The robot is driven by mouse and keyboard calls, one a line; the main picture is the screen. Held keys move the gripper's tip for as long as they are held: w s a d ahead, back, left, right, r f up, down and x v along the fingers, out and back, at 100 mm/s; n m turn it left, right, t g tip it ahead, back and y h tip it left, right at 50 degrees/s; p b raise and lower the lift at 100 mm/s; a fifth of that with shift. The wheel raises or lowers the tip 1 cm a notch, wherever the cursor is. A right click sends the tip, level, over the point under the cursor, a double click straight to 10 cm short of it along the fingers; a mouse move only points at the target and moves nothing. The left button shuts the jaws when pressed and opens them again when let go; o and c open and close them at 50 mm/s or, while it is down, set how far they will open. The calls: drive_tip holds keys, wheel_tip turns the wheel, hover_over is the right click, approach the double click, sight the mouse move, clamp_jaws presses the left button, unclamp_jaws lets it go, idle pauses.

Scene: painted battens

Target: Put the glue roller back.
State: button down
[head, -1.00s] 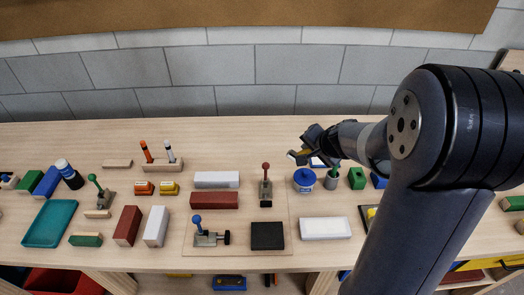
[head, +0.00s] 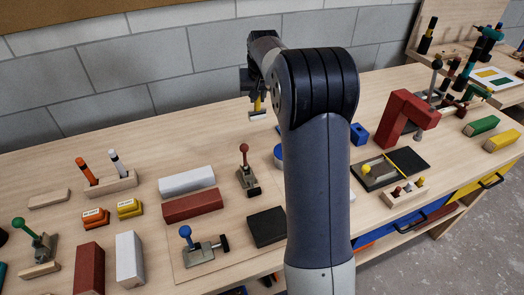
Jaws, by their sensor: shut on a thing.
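My gripper (head: 256,94) is up at the back of the bench, in front of the grey wall, with my arm's dark links covering much of it. It is shut on the glue roller (head: 258,115), which shows a yellow handle and a pale roller head hanging below the fingers. The roller is held above the bench top, apart from it as far as I can see. A blue round pot (head: 278,153) stands on the bench below it, mostly hidden behind my arm. No holder for the roller is clearly visible.
Left of my arm are a red batten (head: 192,205), a white batten (head: 187,180), a red-knobbed clamp (head: 247,172) and a pen block (head: 108,187). To the right stand a blue block (head: 358,134) and a red joined-batten piece (head: 405,115). The back left bench is clear.

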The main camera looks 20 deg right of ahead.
sight(263, 118)
drive_tip(key=shift+w+d+f, duration=0.15)
drive_tip(key=shift+d+f, duration=0.05)
drive_tip(key=shift+d, duration=0.4)
drive_tip(key=shift+d+f, duration=0.2)
wheel_tip(263, 118, down, 9)
drive_tip(key=shift+f, duration=0.1)
drive_tip(key=shift+f, duration=0.1)
drive_tip(key=c, duration=1.3)
unclamp_jaws()
drive_tip(key=v, duration=1.2)
drive_tip(key=shift+w+a+b, duration=0.1)
drive_tip(key=shift+a+b, duration=0.1)
drive_tip(key=shift+b, duration=0.1)
